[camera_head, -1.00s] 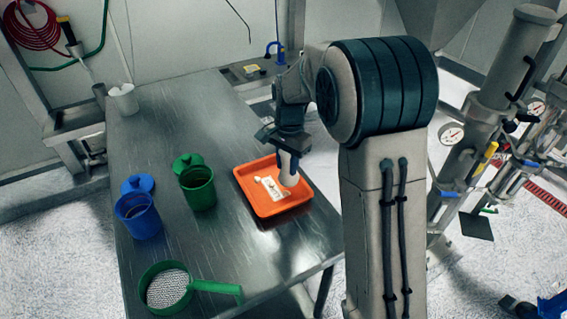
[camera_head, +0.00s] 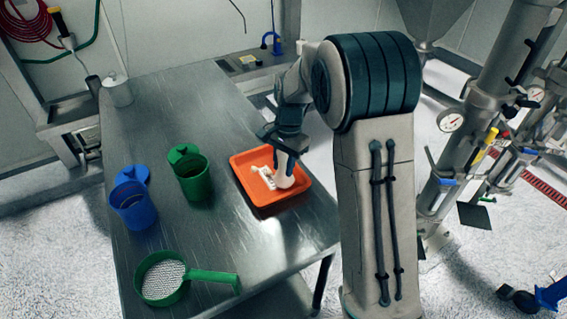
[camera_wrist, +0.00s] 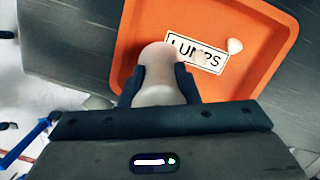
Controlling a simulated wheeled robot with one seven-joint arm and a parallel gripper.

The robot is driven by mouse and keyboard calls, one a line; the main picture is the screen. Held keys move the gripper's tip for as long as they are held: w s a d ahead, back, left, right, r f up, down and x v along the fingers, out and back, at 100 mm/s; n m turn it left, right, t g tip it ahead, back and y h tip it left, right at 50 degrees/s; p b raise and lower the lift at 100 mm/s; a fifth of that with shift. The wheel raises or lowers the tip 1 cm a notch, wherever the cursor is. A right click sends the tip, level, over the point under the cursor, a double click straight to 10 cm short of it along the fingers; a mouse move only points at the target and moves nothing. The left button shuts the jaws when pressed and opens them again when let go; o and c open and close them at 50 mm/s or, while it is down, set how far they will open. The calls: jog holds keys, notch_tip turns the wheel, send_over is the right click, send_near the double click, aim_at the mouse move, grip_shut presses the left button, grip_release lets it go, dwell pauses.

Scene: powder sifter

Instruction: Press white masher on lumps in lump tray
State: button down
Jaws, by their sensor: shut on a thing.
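The orange lump tray (camera_head: 257,196) lies on the metal table, right of the two lidded cups. It also shows in the wrist view (camera_wrist: 274,79), with a "LUMPS" label (camera_wrist: 184,46) on its floor. A small whitish lump (camera_wrist: 235,46) lies beside the label, and another pale lump (camera_wrist: 203,58) seems to cover part of it. My gripper (camera_wrist: 159,78) is shut on the white masher (camera_wrist: 157,62) and holds it over or in the tray. In the head view the masher (camera_head: 285,178) is low inside the tray outline; I cannot tell whether it touches the floor.
A blue cup (camera_head: 133,208) and a green cup (camera_head: 190,180), both with open lids, stand left of the tray. A green sieve (camera_head: 164,279) lies at the table's front. A white-grey container (camera_head: 119,92) stands at the back left. The metal table (camera_head: 165,115) is clear behind the cups.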

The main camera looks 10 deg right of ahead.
jog(key=shift+f+b, duration=0.4)
jog(key=shift+f, duration=0.25)
dwell(0.7)
jog(key=shift+r, duration=0.1)
notch_tip(320, 180, up, 8)
jog(key=p, duration=0.5)
jog(key=shift+f+p, duration=0.25)
jog(key=shift+p, duration=0.1)
jog(key=shift+f, duration=0.1)
jog(key=w+a, duration=0.6)
jog(key=a, duration=0.2)
jog(key=b, duration=0.5)
send_over(254, 172)
jog(key=shift+f, duration=3.1)
jog(key=shift+s+f, duration=0.1)
jog(key=shift+f, duration=0.6)
